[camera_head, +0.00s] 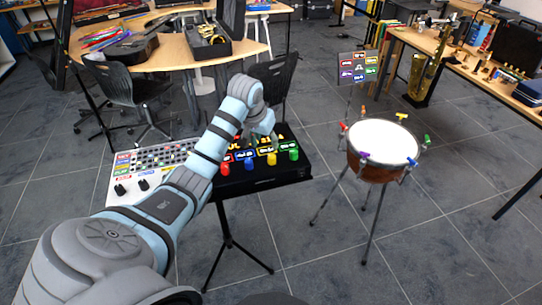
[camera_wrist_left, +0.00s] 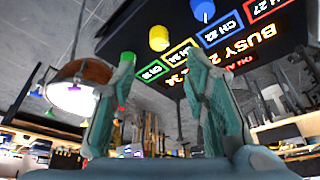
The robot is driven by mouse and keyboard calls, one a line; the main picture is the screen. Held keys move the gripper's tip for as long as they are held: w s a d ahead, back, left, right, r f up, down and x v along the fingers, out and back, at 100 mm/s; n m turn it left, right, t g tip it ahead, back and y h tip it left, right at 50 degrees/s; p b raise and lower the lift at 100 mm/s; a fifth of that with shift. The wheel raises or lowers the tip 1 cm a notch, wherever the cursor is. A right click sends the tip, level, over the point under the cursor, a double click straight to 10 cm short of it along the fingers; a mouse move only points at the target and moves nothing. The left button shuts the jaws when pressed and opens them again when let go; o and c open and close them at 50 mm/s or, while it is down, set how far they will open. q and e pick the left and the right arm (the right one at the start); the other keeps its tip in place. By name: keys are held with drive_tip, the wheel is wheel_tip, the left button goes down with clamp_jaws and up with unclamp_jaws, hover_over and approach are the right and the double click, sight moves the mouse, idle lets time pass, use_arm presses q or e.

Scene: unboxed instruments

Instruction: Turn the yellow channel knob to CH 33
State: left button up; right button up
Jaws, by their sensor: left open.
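The yellow channel knob (camera_head: 271,159) stands on the front of a black box (camera_head: 262,181), between the blue knob (camera_head: 249,163) and the green knob (camera_head: 294,154). A red knob (camera_head: 225,168) is at the left end. My left gripper (camera_head: 262,137) is open and empty, above the box and behind the knobs. In the left wrist view the yellow knob (camera_wrist_left: 158,38) shows beyond the gap between the fingers (camera_wrist_left: 160,65), apart from them. Its yellow-framed label is tilted and I cannot read its number surely. My right gripper is in neither view.
A white mixer panel (camera_head: 150,162) with black knobs adjoins the box on the left. A drum (camera_head: 383,143) with coloured pegs stands to the right, and a sign (camera_head: 357,68) stands behind it. A black chair (camera_head: 275,75) is behind the box. Floor is clear in front.

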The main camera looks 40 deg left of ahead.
sight(272, 157)
use_arm(q)
drive_tip(key=b+x, duration=0.2)
drive_tip(key=x, duration=0.8)
drive_tip(key=shift+w+d+f, duration=0.1)
drive_tip(key=shift+f, duration=0.1)
drive_tip(key=shift+c, duration=0.6)
